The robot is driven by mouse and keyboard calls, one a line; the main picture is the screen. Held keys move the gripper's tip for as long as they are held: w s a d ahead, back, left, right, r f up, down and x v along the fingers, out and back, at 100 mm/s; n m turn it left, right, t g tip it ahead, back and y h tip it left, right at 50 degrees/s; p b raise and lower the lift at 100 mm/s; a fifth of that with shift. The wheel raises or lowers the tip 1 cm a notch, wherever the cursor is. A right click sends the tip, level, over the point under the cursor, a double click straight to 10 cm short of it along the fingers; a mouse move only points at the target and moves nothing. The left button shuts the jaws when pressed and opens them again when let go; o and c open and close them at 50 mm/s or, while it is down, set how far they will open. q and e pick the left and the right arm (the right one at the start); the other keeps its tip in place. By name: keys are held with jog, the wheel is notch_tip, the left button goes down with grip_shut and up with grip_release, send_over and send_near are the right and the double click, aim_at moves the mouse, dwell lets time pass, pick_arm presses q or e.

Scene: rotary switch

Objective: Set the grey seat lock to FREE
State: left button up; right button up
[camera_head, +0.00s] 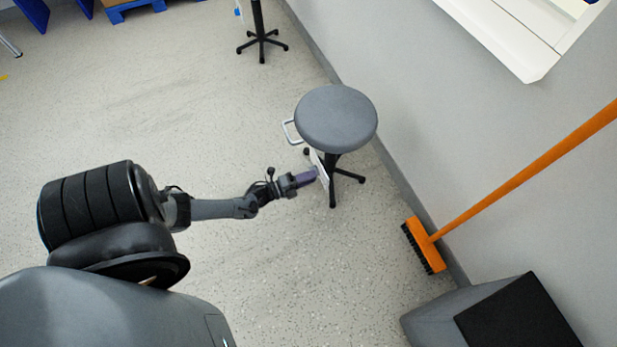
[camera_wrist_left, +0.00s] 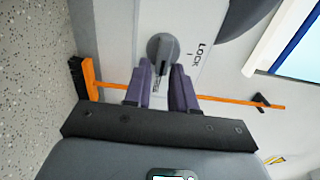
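The grey seat lock (camera_wrist_left: 163,45) is a round knob with a narrow handle on a white plate (camera_wrist_left: 207,22), seen in the left wrist view. The word LOCK is printed to its right; no FREE label is readable. In the head view the white plate (camera_head: 321,171) hangs under the grey round stool seat (camera_head: 336,118); the knob is hidden there. My left gripper (camera_wrist_left: 161,72) has its two purple fingers apart, on either side of the handle's lower end, with gaps visible. In the head view my left gripper (camera_head: 312,176) is at the plate. My right gripper is in neither view.
An orange broom (camera_head: 424,243) leans on the grey wall to the right. A grey box with a black top (camera_head: 515,315) stands at the lower right. Another stool base (camera_head: 262,42) stands at the back. The speckled floor left of the stool is clear.

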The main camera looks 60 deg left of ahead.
pick_arm(q)
jog(key=shift+o, duration=1.1)
jog(key=s+a+p, duration=0.1)
jog(key=s+p, duration=0.1)
jog(key=s, duration=0.8)
jog(key=shift+s+p, duration=0.3)
jog(key=shift+s, duration=0.1)
